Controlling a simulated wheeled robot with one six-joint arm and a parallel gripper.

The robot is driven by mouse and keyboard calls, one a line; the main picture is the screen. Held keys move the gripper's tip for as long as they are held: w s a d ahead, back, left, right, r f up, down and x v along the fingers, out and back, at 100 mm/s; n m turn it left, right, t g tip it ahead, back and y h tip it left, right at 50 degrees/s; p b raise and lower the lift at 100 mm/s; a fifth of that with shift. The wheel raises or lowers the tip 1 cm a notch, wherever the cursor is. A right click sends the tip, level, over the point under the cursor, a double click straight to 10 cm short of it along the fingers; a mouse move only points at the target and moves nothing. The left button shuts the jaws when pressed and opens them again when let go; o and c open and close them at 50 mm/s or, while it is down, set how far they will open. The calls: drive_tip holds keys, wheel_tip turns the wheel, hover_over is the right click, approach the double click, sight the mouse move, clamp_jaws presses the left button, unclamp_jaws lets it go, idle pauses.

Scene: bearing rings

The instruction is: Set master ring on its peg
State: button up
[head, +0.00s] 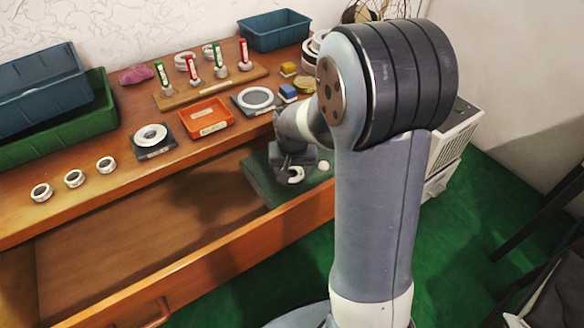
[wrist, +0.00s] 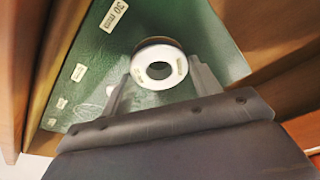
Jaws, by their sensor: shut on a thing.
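A white ring with a dark centre and small labels on its face (wrist: 142,70) lies between my gripper's fingers, over a green board (wrist: 215,45) with size labels, one reading 30 mm. My gripper (wrist: 160,84) is shut on this ring. In the head view my gripper (head: 291,167) is low inside the open drawer, and the ring (head: 296,178) shows partly below it. Whether the ring touches the board is unclear. Several upright posts with red or green tags, one green-tagged (head: 161,74), stand on a wooden strip (head: 175,102) on the table. Which peg is the master ring's cannot be told.
Three small rings (head: 74,178) stand in a row at the table's left. Dark plates hold larger rings (head: 150,136) (head: 255,97). An orange tray (head: 207,119) lies between them. Drawer walls (head: 190,278) surround my gripper. The drawer's left floor (head: 130,240) is clear.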

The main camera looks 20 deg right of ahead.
drive_tip(key=shift+f, duration=0.1)
drive_tip(key=shift+f+b, duration=0.95)
drive_tip(key=shift+f, duration=0.05)
drive_tip(key=o, duration=1.2)
drive_tip(key=shift+o, duration=0.2)
drive_tip(key=p+v, duration=0.2)
drive_tip(key=v, duration=0.8)
drive_tip(key=shift+r, duration=0.4)
drive_tip(key=shift+s, duration=0.1)
